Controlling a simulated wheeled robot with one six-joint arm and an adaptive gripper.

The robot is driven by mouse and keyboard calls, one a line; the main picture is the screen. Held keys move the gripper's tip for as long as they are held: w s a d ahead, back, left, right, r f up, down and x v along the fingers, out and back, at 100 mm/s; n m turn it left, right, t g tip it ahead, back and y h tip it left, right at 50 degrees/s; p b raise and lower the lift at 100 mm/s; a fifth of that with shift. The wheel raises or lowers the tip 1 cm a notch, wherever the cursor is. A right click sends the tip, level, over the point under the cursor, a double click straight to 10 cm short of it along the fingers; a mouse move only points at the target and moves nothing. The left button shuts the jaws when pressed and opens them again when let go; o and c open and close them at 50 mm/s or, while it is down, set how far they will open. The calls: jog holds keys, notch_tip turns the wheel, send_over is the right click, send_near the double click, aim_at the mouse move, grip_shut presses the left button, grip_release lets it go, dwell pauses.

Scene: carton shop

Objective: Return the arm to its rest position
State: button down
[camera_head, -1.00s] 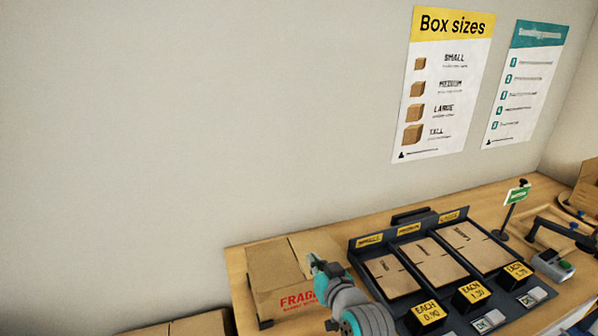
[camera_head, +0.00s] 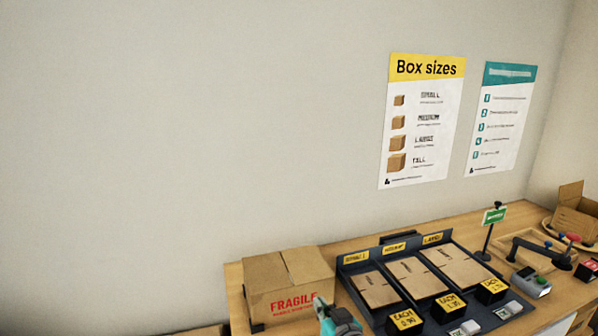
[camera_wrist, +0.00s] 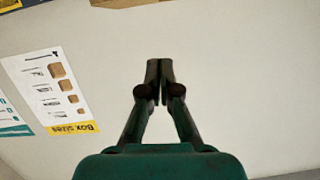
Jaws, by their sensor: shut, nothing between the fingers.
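My gripper (camera_wrist: 160,72) is shut and empty in the wrist view, its two fingertips touching each other. Behind it is the plain wall, with the Box sizes poster (camera_wrist: 50,90) upside down at the left. In the head view only a teal and grey part of my arm shows at the bottom edge, in front of the FRAGILE carton; the fingers cannot be made out there.
The closed FRAGILE carton (camera_head: 290,282) stands at the counter's left end. A dark tray (camera_head: 345,268) holds flat cartons in several bays, with price blocks in front. A green sign (camera_head: 493,216), a card terminal (camera_head: 530,283) and an open carton (camera_head: 575,212) are to the right.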

jog(key=s+d+f+m+h, duration=0.15)
jog(key=s+d+f, duration=0.35)
jog(key=s+f, duration=0.5)
jog(key=s+d+f+m+h, duration=0.15)
jog(key=s+d+f, duration=0.4)
jog(key=s, duration=0.95)
jog(key=s+d+r+h, duration=0.1)
jog(key=s+r, duration=0.1)
jog(key=s, duration=1.1)
jog(key=s+d+r+h, duration=0.1)
jog(key=s+r, duration=0.1)
jog(key=s, duration=1.2)
jog(key=shift+d+r, duration=0.35)
jog(key=shift+r, duration=0.05)
jog(key=shift+s, duration=0.1)
